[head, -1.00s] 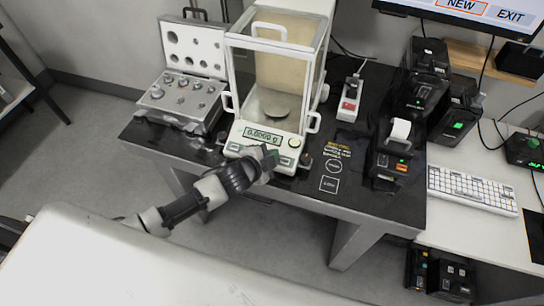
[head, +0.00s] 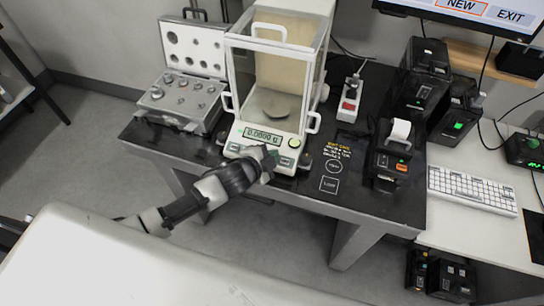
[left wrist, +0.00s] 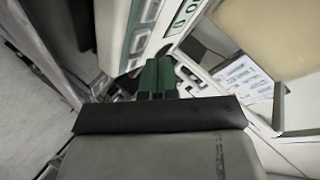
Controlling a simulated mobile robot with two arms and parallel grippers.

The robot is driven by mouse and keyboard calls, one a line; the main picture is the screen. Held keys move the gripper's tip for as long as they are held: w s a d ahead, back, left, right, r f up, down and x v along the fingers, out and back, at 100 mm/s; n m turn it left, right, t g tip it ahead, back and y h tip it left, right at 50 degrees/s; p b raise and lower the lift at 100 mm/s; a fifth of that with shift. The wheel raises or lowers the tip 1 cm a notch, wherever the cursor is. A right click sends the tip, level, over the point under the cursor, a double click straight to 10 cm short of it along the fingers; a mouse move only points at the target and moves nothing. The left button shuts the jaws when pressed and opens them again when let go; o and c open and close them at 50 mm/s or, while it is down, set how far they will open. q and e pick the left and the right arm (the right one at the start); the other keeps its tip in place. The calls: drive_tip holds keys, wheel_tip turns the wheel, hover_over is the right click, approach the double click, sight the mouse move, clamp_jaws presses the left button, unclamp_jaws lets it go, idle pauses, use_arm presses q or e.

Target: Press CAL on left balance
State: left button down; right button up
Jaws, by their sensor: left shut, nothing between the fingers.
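The balance (head: 264,116) is a white instrument with a glass draft shield, standing on the dark table. Its lit display (head: 263,136) appears to read 0.0000 g. Green-marked buttons sit along its front panel, partly hidden by my gripper. My left gripper (head: 271,157) is shut and empty at the front edge of this panel. In the left wrist view its green fingertips (left wrist: 157,77) are together beside the white panel (left wrist: 118,45). I cannot tell whether they touch a button, and the CAL label is not readable. My right gripper is not in view.
An open weight case (head: 186,88) stands left of the balance. A power strip (head: 350,98) and a small printer (head: 390,158) stand to its right on the dark table (head: 385,208). A keyboard (head: 472,190) lies on the white desk further right. The floor in front is clear.

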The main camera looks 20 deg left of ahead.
use_arm(q)
drive_tip(key=shift+f, duration=0.1)
idle(0.5)
drive_tip(key=shift+w+f, duration=0.15)
drive_tip(key=shift+f, duration=0.15)
drive_tip(key=shift+w+f+b, duration=0.1)
drive_tip(key=shift+f+b, duration=0.3)
drive_tip(key=shift+b, duration=0.05)
idle(0.5)
idle(0.3)
drive_tip(key=shift+s+r+p, duration=0.3)
drive_tip(key=shift+r+p, duration=0.45)
drive_tip(key=shift+p, duration=0.2)
drive_tip(key=shift+r, duration=0.1)
drive_tip(key=r+p, duration=0.1)
drive_tip(key=s+r+p, duration=0.1)
drive_tip(key=r+p, duration=0.2)
drive_tip(key=p, duration=0.1)
drive_tip(key=shift+s+r, duration=0.25)
drive_tip(key=shift+s, duration=0.15)
